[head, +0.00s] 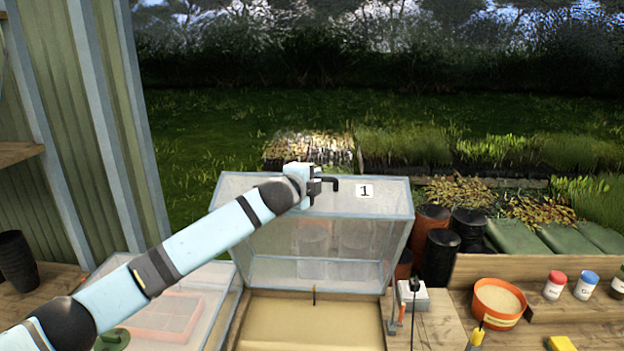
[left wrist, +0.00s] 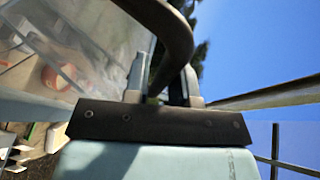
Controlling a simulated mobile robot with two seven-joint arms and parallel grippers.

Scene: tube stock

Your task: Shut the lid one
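Lid one, a clear framed lid (head: 265,180) with a white label "1" (head: 366,191), stands raised over an open box with a sandy bed (head: 312,325). A dark bent handle (head: 334,184) is at its top edge. My left gripper (head: 318,187) is at this handle. In the left wrist view the dark handle (left wrist: 172,25) passes between the closely set fingers (left wrist: 160,85), which look shut on it. The exact contact is partly hidden. My right gripper is in neither view.
Another clear-lidded box (head: 200,295) lies at the left, behind my arm. A wooden bench at the right holds an orange bowl (head: 498,303), small jars (head: 554,285) and a yellow block (head: 562,343). Dark pots (head: 440,254) stand behind. A corrugated wall (head: 95,110) is at far left.

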